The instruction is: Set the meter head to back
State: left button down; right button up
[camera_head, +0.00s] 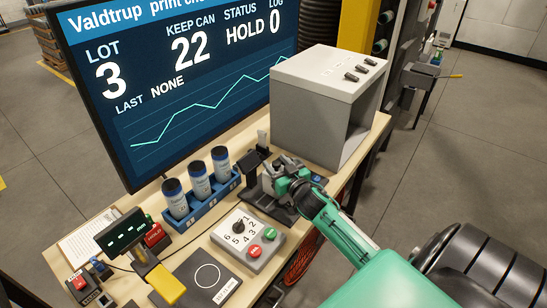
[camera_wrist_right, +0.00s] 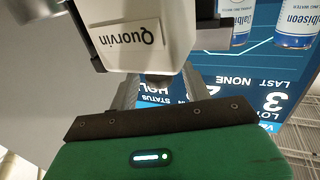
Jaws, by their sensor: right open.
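My right gripper (camera_head: 278,172) is open at a small dark and grey device (camera_head: 258,172) on the bench, in front of the grey box. In the right wrist view a pale block marked "Quorvin" (camera_wrist_right: 128,40) stands just beyond my right gripper (camera_wrist_right: 158,88), above and between its fingers in the picture. Contact cannot be told. This block may be the meter head; its front/back setting cannot be read, and my gripper hides part of the device in the head view. A small display (camera_head: 122,233) with green dashes stands at the bench's left. My left gripper is not in view.
A blue rack (camera_head: 208,203) holds three cans. A dial panel (camera_head: 247,236) with red and green buttons is in front. A grey open box (camera_head: 318,108) and a large screen (camera_head: 170,70) stand behind. A yellow-handled item (camera_head: 168,284) lies at front left.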

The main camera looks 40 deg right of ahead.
jog(key=shift+w+d, duration=0.1)
jog(key=shift+w, duration=1.05)
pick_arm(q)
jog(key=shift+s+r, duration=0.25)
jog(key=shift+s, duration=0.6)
pick_arm(e)
grip_shut()
jog(key=shift+s+a+p, duration=0.2)
jog(key=shift+a, duration=0.55)
jog(key=shift+s+a+p, duration=0.2)
jog(key=shift+a, duration=0.5)
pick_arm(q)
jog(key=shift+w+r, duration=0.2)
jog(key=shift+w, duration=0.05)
pick_arm(e)
jog(key=shift+d+f, duration=0.1)
jog(key=shift+f, duration=0.05)
